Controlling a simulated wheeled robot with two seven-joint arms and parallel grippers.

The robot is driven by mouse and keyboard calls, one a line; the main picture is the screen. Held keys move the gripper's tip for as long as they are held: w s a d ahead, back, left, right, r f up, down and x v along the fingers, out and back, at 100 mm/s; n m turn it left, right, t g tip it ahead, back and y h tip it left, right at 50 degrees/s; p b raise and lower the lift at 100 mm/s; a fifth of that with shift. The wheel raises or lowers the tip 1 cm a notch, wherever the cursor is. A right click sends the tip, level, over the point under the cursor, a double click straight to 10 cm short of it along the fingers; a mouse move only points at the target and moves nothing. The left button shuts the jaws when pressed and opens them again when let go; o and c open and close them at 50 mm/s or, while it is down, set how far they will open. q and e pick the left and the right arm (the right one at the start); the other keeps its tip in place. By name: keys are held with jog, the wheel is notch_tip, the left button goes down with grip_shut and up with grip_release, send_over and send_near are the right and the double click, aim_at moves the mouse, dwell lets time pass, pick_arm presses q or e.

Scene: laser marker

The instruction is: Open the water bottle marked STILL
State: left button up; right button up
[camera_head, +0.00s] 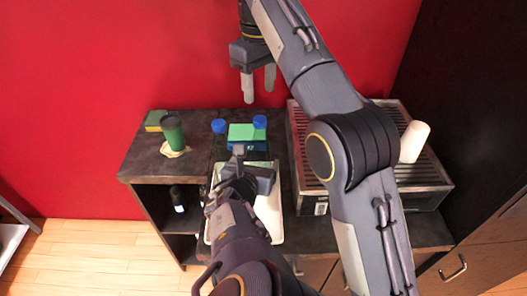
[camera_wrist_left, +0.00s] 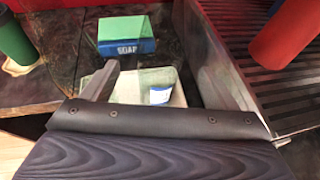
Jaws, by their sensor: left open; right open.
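Two round blue caps stand out in the head view, one left (camera_head: 219,126) and one right (camera_head: 260,121) of a green-topped box. What is below them is mostly hidden, and no STILL marking is legible. My left gripper (camera_head: 239,152) is open just in front of the box, over a pale tray (camera_head: 270,215); one finger shows in the left wrist view (camera_wrist_left: 101,82). A small blue-and-white thing (camera_wrist_left: 160,95) shows beyond that gripper, over the tray. My right gripper (camera_head: 259,90) is open and empty, high before the red wall.
The box marked SOAP (camera_wrist_left: 126,47) lies on the dark counter. A green cup (camera_head: 173,132) and a sponge (camera_head: 155,119) are at the left. A ribbed metal machine (camera_head: 306,150) with a pale cup (camera_head: 414,141) is at the right. A dark bottle (camera_head: 178,198) stands on a lower shelf.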

pick_arm(q)
jog(key=shift+w+d+f, duration=0.1)
jog(key=shift+w+f, duration=0.05)
jog(key=shift+w, duration=0.4)
pick_arm(e)
jog(key=shift+w, duration=0.15)
pick_arm(q)
jog(key=x, duration=0.7)
